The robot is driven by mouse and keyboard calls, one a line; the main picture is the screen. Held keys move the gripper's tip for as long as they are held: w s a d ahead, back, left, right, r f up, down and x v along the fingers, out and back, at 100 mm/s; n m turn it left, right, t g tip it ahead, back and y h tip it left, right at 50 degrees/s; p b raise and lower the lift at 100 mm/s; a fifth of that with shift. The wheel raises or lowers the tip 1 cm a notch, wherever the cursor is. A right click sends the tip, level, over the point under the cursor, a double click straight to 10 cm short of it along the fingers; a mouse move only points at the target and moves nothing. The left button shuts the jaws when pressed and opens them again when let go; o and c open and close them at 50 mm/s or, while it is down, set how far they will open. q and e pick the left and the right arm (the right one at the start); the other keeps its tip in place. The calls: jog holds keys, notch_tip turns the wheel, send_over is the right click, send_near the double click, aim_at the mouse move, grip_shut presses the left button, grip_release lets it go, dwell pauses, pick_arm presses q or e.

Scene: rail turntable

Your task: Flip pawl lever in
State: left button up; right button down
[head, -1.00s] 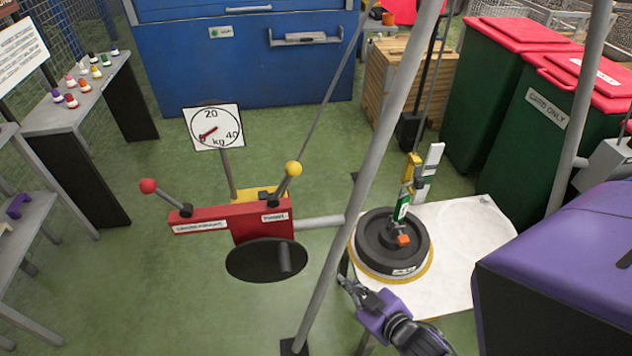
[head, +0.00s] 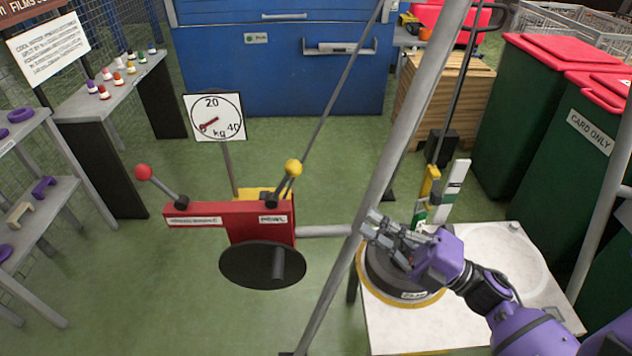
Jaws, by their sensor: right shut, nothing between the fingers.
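The pawl lever (head: 285,182) is a short grey rod with a yellow knob. It leans up and to the right from the right end of the red housing (head: 262,231), above a label reading PAWL. A second lever (head: 162,185) with a red knob leans up and to the left at the housing's left end. My right gripper (head: 374,226) is shut and empty, to the right of the yellow knob and apart from it. In the picture it overlaps the slanted grey pole and hides part of the black round weight (head: 376,271). My left gripper is not in view.
A slanted grey pole (head: 400,140) stands between the housing and the white table (head: 455,325). A dial (head: 214,117) marked in kg stands behind the housing. A black disc with a handle (head: 240,268) is at its front.

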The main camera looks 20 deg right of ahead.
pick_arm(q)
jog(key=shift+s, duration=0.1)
pick_arm(e)
jog(key=p, duration=0.4)
send_near(283, 183)
jog(key=w+a+r, duration=0.1)
jog(key=w+r, duration=0.2)
jog(key=r, duration=0.2)
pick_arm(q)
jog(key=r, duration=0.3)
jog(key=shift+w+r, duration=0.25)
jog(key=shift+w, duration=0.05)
pick_arm(e)
jog(key=shift+w+a+f, duration=0.2)
